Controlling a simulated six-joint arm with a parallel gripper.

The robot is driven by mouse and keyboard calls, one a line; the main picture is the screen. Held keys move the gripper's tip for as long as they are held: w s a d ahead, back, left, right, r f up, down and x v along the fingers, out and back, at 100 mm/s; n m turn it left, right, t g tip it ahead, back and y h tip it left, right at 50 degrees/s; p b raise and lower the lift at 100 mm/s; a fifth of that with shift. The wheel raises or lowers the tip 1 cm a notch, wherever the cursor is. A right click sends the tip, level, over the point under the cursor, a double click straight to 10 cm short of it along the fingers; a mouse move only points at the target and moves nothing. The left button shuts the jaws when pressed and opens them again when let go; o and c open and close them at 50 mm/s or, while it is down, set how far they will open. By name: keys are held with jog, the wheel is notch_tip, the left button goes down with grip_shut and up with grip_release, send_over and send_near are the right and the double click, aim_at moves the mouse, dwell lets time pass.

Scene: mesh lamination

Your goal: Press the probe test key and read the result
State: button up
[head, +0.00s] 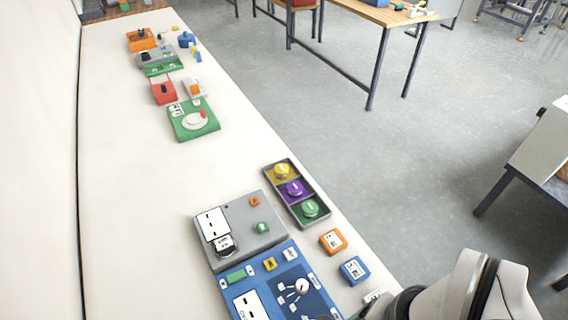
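A blue panel (237,294) lies at the bottom centre, cut off by the lower edge. The markings are too small to read, so I cannot tell which is the probe test key. My arm enters at bottom right; my gripper is not visible.
A dark tray (322,222) with yellow, purple and green round buttons lies at the bench's right edge. An orange block (333,241) and a blue block (354,270) are beside the panels. A green panel (185,133) and several small devices lie farther back. The bench between is clear.

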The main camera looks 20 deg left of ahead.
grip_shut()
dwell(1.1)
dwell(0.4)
